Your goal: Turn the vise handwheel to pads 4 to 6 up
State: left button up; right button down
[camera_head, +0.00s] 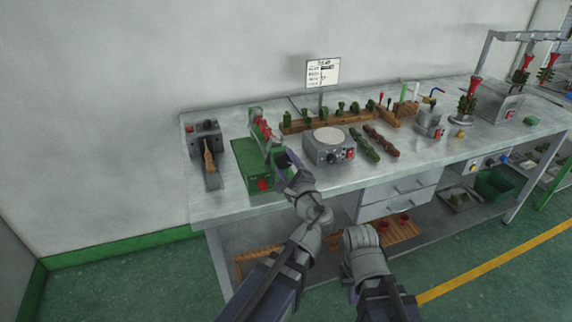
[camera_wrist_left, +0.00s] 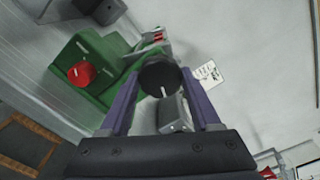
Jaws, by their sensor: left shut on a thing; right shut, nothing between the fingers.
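The green vise (camera_head: 250,160) stands on the bench at the left. It also shows in the left wrist view (camera_wrist_left: 98,85). A dark round handwheel (camera_wrist_left: 158,76) with a white mark is on its right side. My left gripper (camera_wrist_left: 160,80) is shut on the handwheel, one purple finger on each side. In the head view my left gripper (camera_head: 281,158) reaches the vise's right side, and the handwheel is hidden. Red pads (camera_head: 264,130) show in a row on top; their numbers are too small to read. My right forearm shows, but its fingers are hidden.
A red knob (camera_head: 263,184) is on the vise's front. A grey round-topped unit (camera_head: 328,147) stands close to the right of my left gripper. A grey device (camera_head: 205,138) stands left of the vise. The bench front edge is below my left wrist.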

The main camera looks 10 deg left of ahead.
pick_arm(q)
jog(key=shift+f+m, duration=0.1)
jog(key=shift+m, duration=3.6)
jog(key=shift+s+m, duration=0.1)
jog(key=shift+m, duration=3.2)
jog(key=o, duration=1.4)
